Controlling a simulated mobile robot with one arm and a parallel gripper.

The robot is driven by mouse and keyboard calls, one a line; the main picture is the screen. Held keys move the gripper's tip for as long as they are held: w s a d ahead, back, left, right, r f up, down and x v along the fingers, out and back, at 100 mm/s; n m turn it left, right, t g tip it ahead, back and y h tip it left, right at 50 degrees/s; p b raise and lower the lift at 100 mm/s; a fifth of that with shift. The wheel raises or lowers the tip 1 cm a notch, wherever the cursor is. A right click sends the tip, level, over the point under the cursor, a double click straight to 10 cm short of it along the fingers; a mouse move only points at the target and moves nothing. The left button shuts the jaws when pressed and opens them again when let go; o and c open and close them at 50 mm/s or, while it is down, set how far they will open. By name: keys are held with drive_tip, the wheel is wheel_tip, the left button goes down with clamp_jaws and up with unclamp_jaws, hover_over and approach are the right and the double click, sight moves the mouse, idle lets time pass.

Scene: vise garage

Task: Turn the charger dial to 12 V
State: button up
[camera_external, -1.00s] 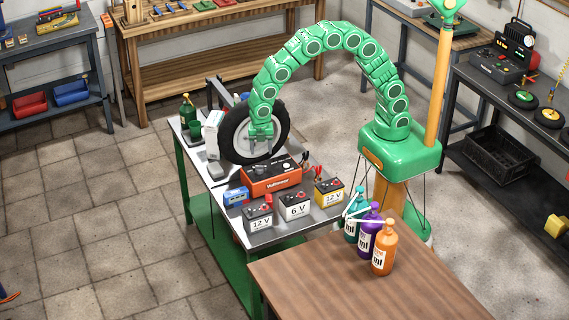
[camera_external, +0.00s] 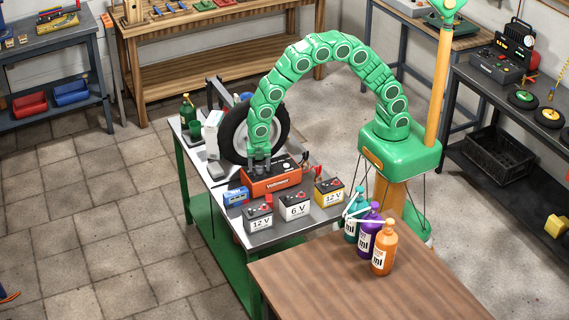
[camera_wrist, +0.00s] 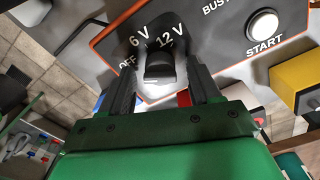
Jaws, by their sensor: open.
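The red charger (camera_external: 270,184) stands on the workbench, its dark top panel facing up. In the wrist view its panel (camera_wrist: 220,50) shows OFF, 6 V and 12 V marks around the dark dial (camera_wrist: 160,66). Which mark the dial points at is hard to tell. My gripper (camera_external: 259,167) is over the left part of the charger, pointing down. In the wrist view my gripper (camera_wrist: 163,78) is open, one finger on each side of the dial; whether they touch it is unclear. A white START button (camera_wrist: 262,24) is at the right of the panel.
Several batteries, including a black-and-white 6 V one (camera_external: 295,206), stand in front of the charger. A wheel (camera_external: 236,135) stands behind it and a blue box (camera_external: 236,197) at its left. Bottles, including an orange one (camera_external: 384,248), stand on the brown table (camera_external: 340,290).

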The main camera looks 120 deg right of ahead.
drive_tip(key=shift+f, duration=0.1)
drive_tip(key=c, duration=1)
drive_tip(key=shift+m, duration=0.3)
drive_tip(key=m, duration=1)
drive_tip(key=shift+m, duration=0.4)
drive_tip(key=m, duration=1.1)
drive_tip(key=shift+m, duration=0.4)
